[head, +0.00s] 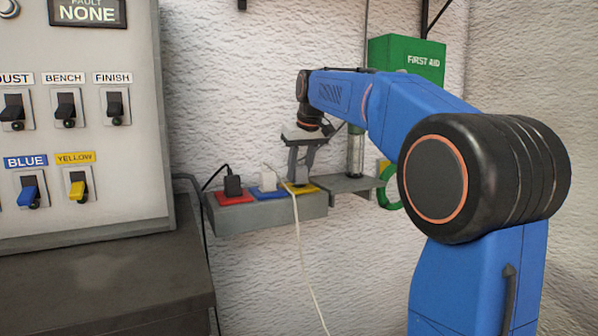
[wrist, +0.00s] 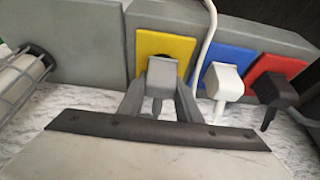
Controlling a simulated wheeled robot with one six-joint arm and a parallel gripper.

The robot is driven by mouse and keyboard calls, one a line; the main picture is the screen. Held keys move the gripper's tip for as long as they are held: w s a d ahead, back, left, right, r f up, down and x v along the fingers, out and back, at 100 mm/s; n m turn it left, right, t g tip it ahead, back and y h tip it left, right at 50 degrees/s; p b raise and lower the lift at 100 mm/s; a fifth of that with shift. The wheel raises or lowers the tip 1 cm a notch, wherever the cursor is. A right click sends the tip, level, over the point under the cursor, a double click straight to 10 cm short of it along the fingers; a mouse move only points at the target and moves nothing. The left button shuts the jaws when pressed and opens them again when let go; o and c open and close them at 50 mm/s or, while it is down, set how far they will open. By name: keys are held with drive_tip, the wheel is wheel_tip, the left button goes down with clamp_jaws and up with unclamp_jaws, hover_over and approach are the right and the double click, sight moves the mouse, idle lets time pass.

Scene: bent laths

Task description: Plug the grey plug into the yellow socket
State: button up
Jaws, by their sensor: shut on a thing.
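The yellow socket (wrist: 168,46) is a yellow plate on a grey box; in the head view (head: 312,188) it is the right one of three. My gripper (wrist: 160,88) is shut on the grey plug (wrist: 161,70), one finger on each side. The plug is in front of the yellow plate and overlaps its lower middle, with a dark opening partly showing behind it. I cannot tell whether its pins are in the socket. In the head view my gripper (head: 301,172) points down over the yellow plate and mostly hides the plug.
A white plug (wrist: 222,78) sits at the blue socket (wrist: 230,58), close beside my gripper. A black plug (wrist: 273,88) sits at the red socket (wrist: 280,66). A pale cord (head: 302,240) hangs past the box front. A caged lamp (wrist: 24,72) is on the other side.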

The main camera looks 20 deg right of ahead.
drive_tip(key=shift+f, duration=0.6)
idle(0.3)
drive_tip(key=o, duration=1.1)
drive_tip(key=shift+r, duration=0.1)
drive_tip(key=shift+v, duration=8.65)
